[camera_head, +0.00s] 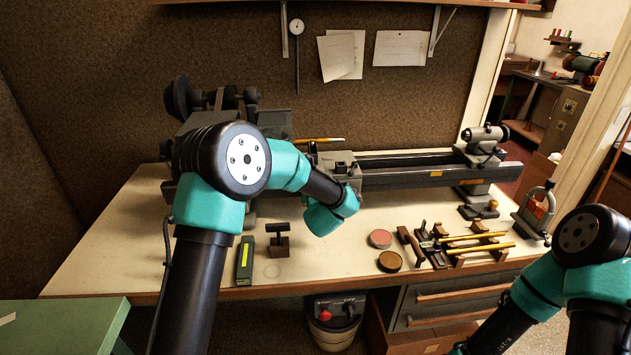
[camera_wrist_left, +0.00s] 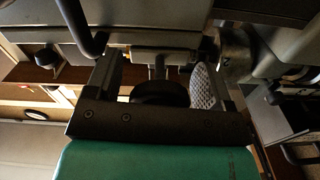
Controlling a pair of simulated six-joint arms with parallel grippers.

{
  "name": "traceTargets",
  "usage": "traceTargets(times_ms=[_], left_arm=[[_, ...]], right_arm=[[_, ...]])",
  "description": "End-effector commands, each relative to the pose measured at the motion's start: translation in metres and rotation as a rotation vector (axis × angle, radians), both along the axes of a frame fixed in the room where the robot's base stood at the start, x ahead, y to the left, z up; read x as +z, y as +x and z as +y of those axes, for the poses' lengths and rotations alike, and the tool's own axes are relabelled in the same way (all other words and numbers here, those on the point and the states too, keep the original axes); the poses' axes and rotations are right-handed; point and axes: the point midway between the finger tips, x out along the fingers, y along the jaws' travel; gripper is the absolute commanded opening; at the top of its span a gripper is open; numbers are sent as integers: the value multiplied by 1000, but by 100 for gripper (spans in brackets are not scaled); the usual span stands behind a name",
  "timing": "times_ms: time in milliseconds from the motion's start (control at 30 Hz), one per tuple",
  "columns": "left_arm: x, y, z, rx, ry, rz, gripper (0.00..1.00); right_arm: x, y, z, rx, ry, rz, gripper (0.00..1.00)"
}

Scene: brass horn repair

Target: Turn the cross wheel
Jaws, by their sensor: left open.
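The lathe (camera_head: 420,172) stands along the back of the bench, with its carriage (camera_head: 338,165) near the middle. My left wrist is in front of the carriage and hides its front side and my fingertips in the head view. In the left wrist view my left gripper (camera_wrist_left: 158,62) is open, with one finger on each side of a dark round part on a short shaft, which looks like the cross wheel (camera_wrist_left: 160,93). I cannot tell whether either finger touches it. My right arm is at the lower right of the head view; its gripper is out of the picture.
A dark box with a yellow strip (camera_head: 245,260) and a small dark stand (camera_head: 278,243) are at the bench front. Two round tins (camera_head: 380,239) (camera_head: 390,261) and a wooden rack with brass rods (camera_head: 465,243) lie to the right. Bare bench shows at left (camera_head: 120,240).

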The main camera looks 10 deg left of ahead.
Motion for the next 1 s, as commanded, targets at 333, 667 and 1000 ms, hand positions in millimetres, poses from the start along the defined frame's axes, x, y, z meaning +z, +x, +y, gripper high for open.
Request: traceTargets(times_ms=[333, 667, 1000], left_arm=[[0, 0, 0, 0, 0, 0, 49], [0, 0, 0, 0, -1, 0, 26], [0, 0, 0, 1, -61, -21, 26]], right_arm=[[0, 0, 0, 0, 0, 0, 90], [0, 0, 0, 0, 0, 0, 90], [0, 0, 0, 0, 0, 0, 90]])
